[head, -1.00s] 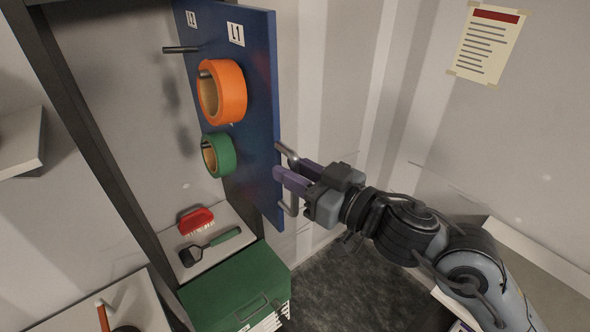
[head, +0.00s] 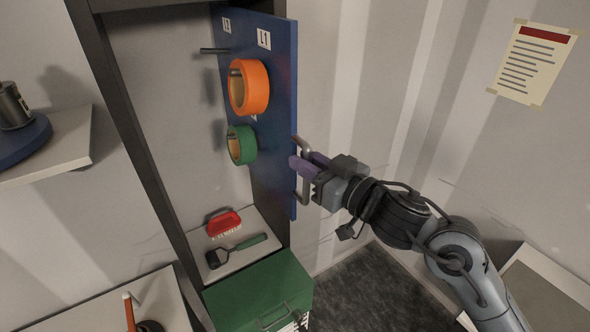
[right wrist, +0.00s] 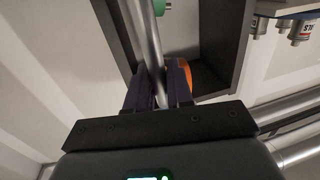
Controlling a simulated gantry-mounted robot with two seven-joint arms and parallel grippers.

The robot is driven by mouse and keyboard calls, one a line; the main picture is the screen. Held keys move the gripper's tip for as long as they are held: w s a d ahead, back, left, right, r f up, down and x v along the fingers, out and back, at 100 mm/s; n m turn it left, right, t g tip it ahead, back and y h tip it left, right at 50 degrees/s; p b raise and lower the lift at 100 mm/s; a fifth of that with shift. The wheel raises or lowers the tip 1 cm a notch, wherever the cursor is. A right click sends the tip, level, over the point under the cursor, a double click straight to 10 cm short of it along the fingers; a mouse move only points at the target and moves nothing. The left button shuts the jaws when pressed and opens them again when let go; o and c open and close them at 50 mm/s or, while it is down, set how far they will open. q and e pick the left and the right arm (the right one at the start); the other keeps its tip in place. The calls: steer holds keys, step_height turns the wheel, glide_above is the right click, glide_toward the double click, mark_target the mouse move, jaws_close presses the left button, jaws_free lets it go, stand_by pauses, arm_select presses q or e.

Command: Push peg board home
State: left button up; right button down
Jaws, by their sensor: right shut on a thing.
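The blue peg board (head: 273,103) stands upright in the head view, sticking out of a dark-framed cabinet. It bears an orange tape roll (head: 265,88), a green tape roll (head: 249,146) and a bare dark peg (head: 214,51). A grey bar handle (head: 305,194) is on its front edge. My right gripper (head: 303,163) is shut on that handle, with its purple fingers around the bar. In the right wrist view the bar (right wrist: 147,45) runs between the fingers (right wrist: 159,88). My left gripper is not in view.
Below the board, a shelf holds a red brush (head: 224,223) and a scraper (head: 237,251). A green box (head: 259,295) stands under it. A side shelf (head: 66,149) is at left. A notice (head: 531,62) hangs on the right wall. Bare floor shows right of the green box.

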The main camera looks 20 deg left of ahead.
steer(key=shift+w+f, duration=0.1)
steer(key=c, duration=1.3)
jaws_free()
steer(key=shift+a, duration=0.1)
steer(key=shift+o, duration=0.6)
steer(key=shift+w, duration=0.1)
steer(key=b+v, duration=0.3)
steer(key=v, duration=0.7)
steer(key=shift+s+d, duration=0.2)
steer(key=shift+d, duration=0.15)
